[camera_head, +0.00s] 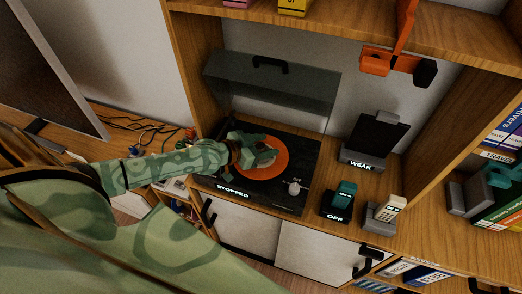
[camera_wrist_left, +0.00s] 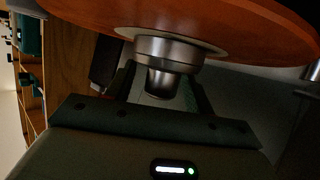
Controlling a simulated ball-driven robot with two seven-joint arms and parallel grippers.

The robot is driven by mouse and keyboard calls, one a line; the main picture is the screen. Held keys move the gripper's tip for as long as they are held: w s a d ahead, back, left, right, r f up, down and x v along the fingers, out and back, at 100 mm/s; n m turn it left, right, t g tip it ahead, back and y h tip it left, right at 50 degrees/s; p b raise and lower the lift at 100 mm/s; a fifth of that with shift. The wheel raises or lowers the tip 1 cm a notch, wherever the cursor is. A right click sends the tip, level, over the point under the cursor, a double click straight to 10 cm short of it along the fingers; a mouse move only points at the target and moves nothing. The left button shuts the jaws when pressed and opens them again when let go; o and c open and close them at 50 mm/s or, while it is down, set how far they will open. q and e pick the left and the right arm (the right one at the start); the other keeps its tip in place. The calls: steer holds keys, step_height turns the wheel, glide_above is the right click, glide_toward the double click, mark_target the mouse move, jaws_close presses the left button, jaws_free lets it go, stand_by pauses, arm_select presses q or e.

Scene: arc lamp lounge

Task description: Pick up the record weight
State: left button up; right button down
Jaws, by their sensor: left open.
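The record weight (camera_wrist_left: 165,52) is a shiny silver stepped cylinder standing on the orange record in the left wrist view, where the picture is upside down. My left gripper (camera_head: 262,155) is over the turntable (camera_head: 300,175) in the head view. Its fingers are open, one on each side of the weight's narrower upper part. I cannot tell whether they touch it. The orange record (camera_head: 280,152) lies on the turntable, whose front reads STOPPED. In the head view my gripper hides the weight. My right gripper is not in view.
The turntable's dark lid (camera_head: 270,85) stands open behind it. An orange clamp-like object (camera_head: 378,61) hangs under the upper shelf.

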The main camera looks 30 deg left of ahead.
arm_select(q)
steer(key=shift+w+d+f, duration=0.1)
steer(key=shift+w+d, duration=0.05)
steer(key=shift+w, duration=0.15)
steer(key=shift+s, duration=0.1)
jaws_close()
